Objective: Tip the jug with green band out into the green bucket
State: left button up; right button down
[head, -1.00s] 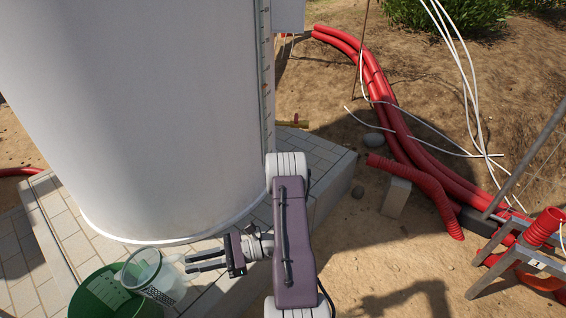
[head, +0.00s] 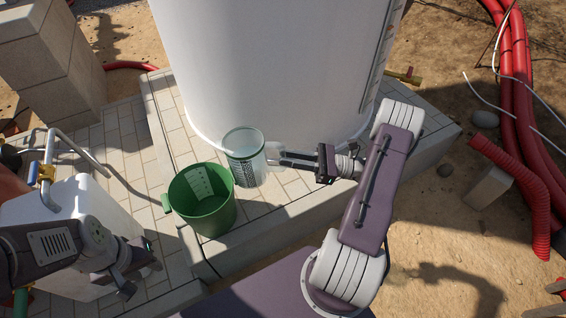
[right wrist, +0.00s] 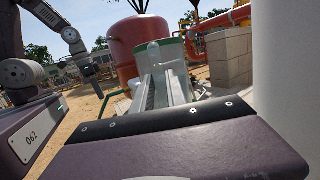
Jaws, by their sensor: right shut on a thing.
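The jug with the green band (head: 245,168) is clear with dark markings on its side and a green band near its rim. It looks about upright in the head view, close to the right of the green bucket (head: 208,218). My right gripper (head: 277,157) is shut on its handle from the right. The jug also shows beyond the fingers in the right wrist view (right wrist: 172,52). The bucket stands open on the paving, with a pale scale on its inner wall. I cannot tell how much either holds. My left gripper (head: 138,270) is left of the bucket, away from both; its jaws are unclear.
The big white tank (head: 270,70) stands right behind the jug. A white box with a pipe and tap (head: 65,200) is at the left, near my left arm. Block pillars (head: 50,65) stand back left. Red hoses (head: 520,130) lie on the dirt at right.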

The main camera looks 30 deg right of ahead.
jog(key=shift+d+f+t, duration=0.15)
jog(key=shift+d+t, duration=0.15)
jog(key=shift+d, duration=0.1)
